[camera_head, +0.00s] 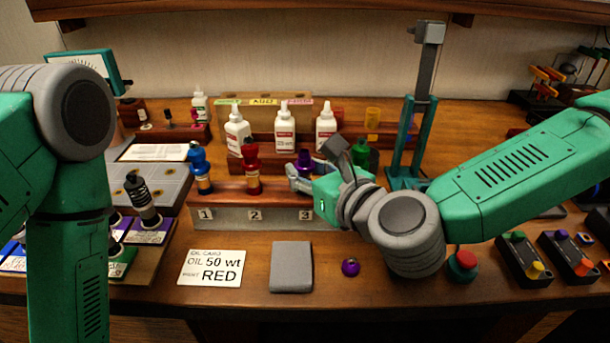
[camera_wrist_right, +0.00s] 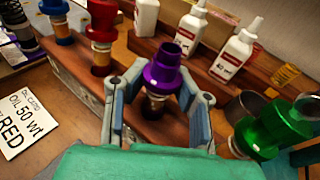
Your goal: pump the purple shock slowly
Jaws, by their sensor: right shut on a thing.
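The purple shock (camera_head: 305,159) stands upright at slot 3 of the numbered stand (camera_head: 230,218). In the right wrist view the purple shock (camera_wrist_right: 162,66) shows a dark hollow at its top. My right gripper (camera_head: 301,178) is shut on the purple shock, with one finger on each side of it; the gripper also shows in the right wrist view (camera_wrist_right: 158,102). The shock's lower part is partly hidden by the gripper in the head view. My left arm is at the left, but its gripper is out of view.
A blue shock (camera_head: 200,168) and a red shock (camera_head: 252,167) stand at slots 1 and 2. A green shock (camera_wrist_right: 262,128) is close right of my gripper. White bottles (camera_head: 284,130) stand behind. A small purple part (camera_head: 350,267) and a grey pad (camera_head: 291,267) lie in front.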

